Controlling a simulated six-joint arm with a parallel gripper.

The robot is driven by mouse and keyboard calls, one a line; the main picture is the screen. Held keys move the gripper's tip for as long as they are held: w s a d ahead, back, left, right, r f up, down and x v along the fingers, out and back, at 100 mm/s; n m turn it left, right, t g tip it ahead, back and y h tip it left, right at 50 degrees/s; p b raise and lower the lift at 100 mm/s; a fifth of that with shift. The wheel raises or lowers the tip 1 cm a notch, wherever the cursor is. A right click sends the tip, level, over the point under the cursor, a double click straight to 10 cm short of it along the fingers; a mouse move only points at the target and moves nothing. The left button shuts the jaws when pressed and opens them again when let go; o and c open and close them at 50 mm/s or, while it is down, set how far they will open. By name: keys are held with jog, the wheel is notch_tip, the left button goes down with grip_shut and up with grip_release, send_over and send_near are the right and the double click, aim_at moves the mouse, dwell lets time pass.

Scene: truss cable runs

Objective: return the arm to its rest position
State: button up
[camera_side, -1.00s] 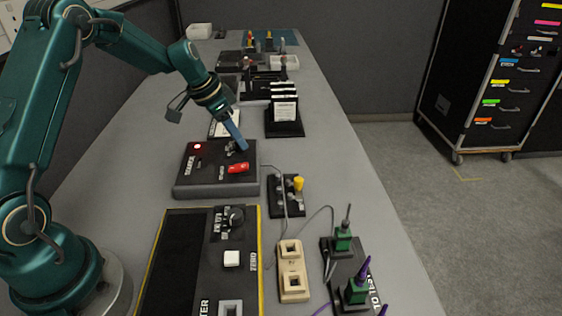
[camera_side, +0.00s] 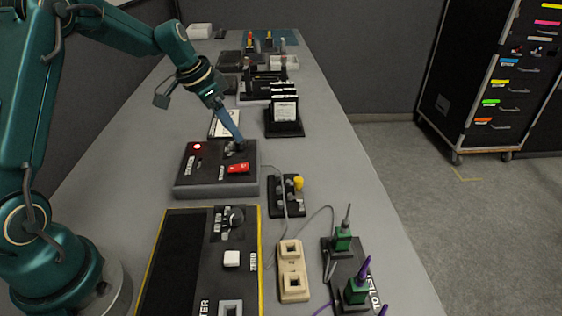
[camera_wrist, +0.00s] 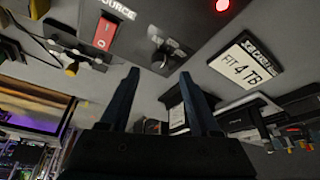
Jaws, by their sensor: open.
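My gripper (camera_side: 239,143) is at the far right corner of the dark source box, with its blue fingers slanting down close to the box's black knob. In the side view I cannot tell whether the fingertips touch it. In the wrist view my gripper (camera_wrist: 158,78) has its two fingers spread apart with nothing between them, and the knob (camera_wrist: 164,57) shows just beyond the tips. The source box (camera_side: 215,187) carries a lit red lamp (camera_side: 197,146) and a red rocker switch (camera_side: 238,168). My arm reaches over from the left.
A black rack with white cards (camera_side: 285,125) stands behind and right of the box. A small black block with a yellow knob (camera_side: 298,183) sits to the right. A yellow-edged panel (camera_side: 185,260), a beige socket block (camera_side: 292,278) and green connectors (camera_side: 343,240) are in front.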

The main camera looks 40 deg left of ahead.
jog(key=shift+v, duration=0.75)
jog(key=shift+d+r, duration=0.1)
jog(key=shift+d, duration=0.1)
jog(key=s+d+r+m+t, duration=0.2)
jog(key=s+d+r, duration=0.5)
jog(key=d+r, duration=0.35)
jog(key=s+f+n, duration=0.2)
jog(key=s, duration=0.5)
jog(key=s+d+f+n+y, duration=0.1)
jog(key=s+f+n, duration=0.1)
jog(key=s, duration=0.6)
jog(key=shift+d+f+n+g, duration=0.2)
jog(key=shift+f+n+g, duration=0.1)
jog(key=shift+n, duration=0.4)
